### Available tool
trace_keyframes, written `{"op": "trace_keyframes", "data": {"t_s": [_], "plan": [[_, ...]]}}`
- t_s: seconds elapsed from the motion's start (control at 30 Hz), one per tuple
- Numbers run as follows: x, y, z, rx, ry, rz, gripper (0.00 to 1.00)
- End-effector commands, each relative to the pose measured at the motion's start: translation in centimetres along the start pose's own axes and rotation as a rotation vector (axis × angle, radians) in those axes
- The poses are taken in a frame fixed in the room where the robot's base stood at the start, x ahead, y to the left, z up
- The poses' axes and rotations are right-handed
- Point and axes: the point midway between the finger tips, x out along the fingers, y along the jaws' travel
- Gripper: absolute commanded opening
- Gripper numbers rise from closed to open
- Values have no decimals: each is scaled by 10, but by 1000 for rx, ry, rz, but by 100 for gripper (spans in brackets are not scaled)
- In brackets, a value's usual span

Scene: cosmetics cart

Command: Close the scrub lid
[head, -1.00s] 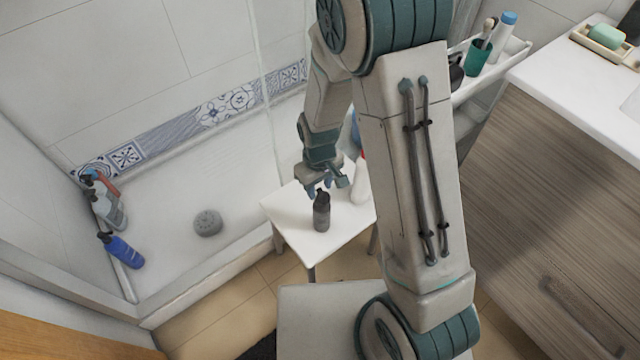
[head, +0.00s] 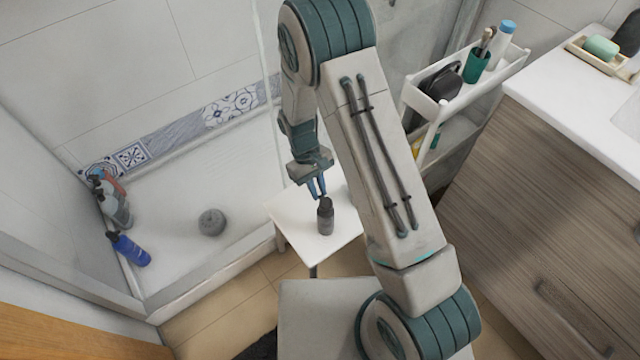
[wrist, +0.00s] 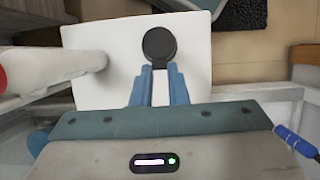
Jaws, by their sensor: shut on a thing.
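The scrub is a small dark bottle (head: 326,218) that stands upright on a white stool (head: 300,222). Its round black lid (wrist: 159,44) shows from above in the wrist view. My gripper (head: 320,192) points down at the bottle's top. In the wrist view its blue fingers (wrist: 160,74) lie on either side of the lid's near edge, shut on it. How well the lid sits on the bottle's neck cannot be told.
A shower tray (head: 180,235) with a grey round thing (head: 212,222) and a blue bottle (head: 130,249) lies left. A white cart (head: 440,105) and a vanity (head: 540,190) stand right.

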Motion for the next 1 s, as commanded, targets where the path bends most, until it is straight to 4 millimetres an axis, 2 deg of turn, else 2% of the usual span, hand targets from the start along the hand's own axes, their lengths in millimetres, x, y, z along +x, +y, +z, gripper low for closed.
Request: {"op": "trace_keyframes", "data": {"t_s": [0.4, 0.43, 0.5, 0.53, 0.57, 0.87, 1.0], "plan": [[1, 0, -2, 0, -32, 1, 0], [1, 0, -2, 0, -32, 1, 16], [1, 0, -2, 0, -32, 1, 36], [1, 0, -2, 0, -32, 1, 44], [1, 0, -2, 0, -31, 1, 47], [-1, 0, -2, 0, -31, 1, 47], [-16, 0, -2, 0, -28, 1, 47]]}}
